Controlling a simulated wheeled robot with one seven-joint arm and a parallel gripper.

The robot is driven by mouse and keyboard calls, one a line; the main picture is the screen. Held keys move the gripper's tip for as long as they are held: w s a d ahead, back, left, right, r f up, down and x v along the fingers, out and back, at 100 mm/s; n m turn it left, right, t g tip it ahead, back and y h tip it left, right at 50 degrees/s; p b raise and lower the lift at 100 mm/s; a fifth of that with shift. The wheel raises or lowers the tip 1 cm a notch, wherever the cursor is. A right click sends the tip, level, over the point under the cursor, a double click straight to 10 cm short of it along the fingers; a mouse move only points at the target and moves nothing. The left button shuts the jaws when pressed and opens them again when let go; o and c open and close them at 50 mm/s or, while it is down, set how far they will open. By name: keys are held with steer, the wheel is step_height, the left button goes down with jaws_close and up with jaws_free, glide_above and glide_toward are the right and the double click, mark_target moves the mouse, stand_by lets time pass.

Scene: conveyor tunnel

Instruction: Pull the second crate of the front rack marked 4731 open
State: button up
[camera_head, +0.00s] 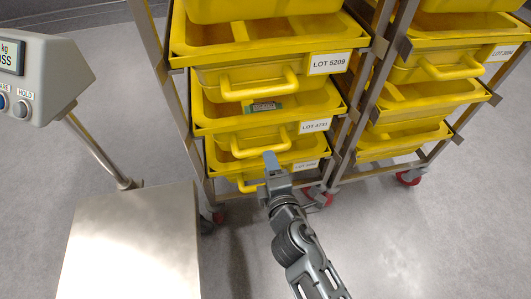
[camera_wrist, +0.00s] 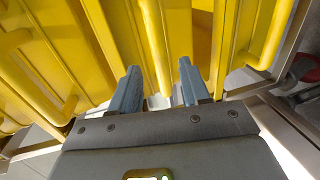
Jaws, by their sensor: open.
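The yellow crate marked LOT 4731 (camera_head: 222,125) sits in the front rack, below the crate marked LOT 5209 (camera_head: 222,77). A small green-labelled item (camera_head: 263,106) shows inside it. Its label (camera_head: 314,126) is on the right of its front, and its bar handle (camera_head: 245,154) is at the middle. My gripper (camera_head: 270,157) is at this handle, covering part of it. In the wrist view my gripper (camera_wrist: 159,66) is open, and a yellow bar (camera_wrist: 154,45) runs between its fingers. I cannot tell whether the fingers touch it.
A lower yellow crate (camera_head: 308,165) is just beneath my gripper. A second rack (camera_head: 405,45) with yellow crates stands at the right. A scale with a metal platform (camera_head: 135,245) and display (camera_head: 35,75) stands at the left. Grey floor (camera_head: 430,240) is clear at the lower right.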

steer(key=b+x, duration=0.1)
steer(key=x, duration=0.5)
steer(key=shift+w+a, duration=0.15)
steer(key=shift+w, duration=0.25)
jaws_close()
